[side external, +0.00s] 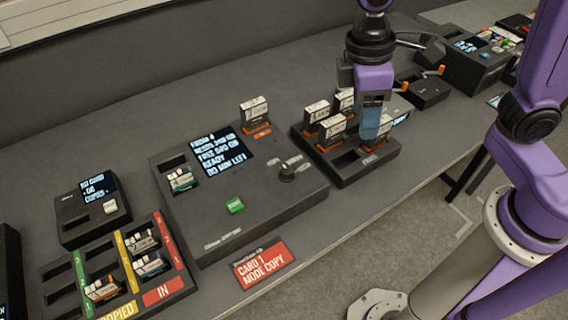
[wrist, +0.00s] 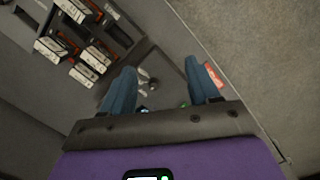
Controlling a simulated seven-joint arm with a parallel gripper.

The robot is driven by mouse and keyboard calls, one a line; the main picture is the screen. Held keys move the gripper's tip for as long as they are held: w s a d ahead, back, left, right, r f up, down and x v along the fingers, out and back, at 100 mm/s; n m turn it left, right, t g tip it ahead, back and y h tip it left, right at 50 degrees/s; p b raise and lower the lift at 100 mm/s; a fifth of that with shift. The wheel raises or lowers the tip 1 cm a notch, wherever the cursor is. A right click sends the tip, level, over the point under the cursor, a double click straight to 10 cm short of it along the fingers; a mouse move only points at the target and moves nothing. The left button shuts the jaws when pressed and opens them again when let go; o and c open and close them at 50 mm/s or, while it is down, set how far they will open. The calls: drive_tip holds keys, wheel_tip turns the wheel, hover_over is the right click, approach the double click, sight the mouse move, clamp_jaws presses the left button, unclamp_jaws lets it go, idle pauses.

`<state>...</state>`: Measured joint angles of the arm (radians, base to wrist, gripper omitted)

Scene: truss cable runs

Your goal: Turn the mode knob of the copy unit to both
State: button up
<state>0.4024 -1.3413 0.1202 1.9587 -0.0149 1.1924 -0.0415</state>
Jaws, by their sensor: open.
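The copy unit (side external: 290,205) is a dark box with a lit screen, a green button (side external: 236,205) and a slotted card at its left. Its mode knob (side external: 287,172) is a dark round knob at the right, with small pale labels around it. I cannot read its setting. My gripper (side external: 370,128) is over the card holder to the right of the copy unit, up and away from the knob. In the wrist view my gripper (wrist: 163,90) has its two blue fingers apart with nothing held; the knob (wrist: 152,84) shows beyond, between them.
The card holder (side external: 377,171) with several upright cards stands right of the copy unit. A small screen unit (side external: 75,218) and a card tray (side external: 183,277) are at the left.

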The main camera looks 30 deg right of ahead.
drive_tip(key=w+a+m+g+h, duration=0.1)
drive_tip(key=w+a, duration=0.6)
drive_tip(key=w, duration=0.1)
drive_tip(key=m+g+h, duration=0.1)
drive_tip(key=g, duration=0.1)
approach(286, 169)
drive_tip(key=x, duration=0.8)
drive_tip(key=shift+s+d+f, duration=0.1)
drive_tip(key=shift+d+f, duration=0.05)
drive_tip(key=shift+f, duration=0.2)
drive_tip(key=shift+c, duration=0.3)
drive_tip(key=c, duration=0.9)
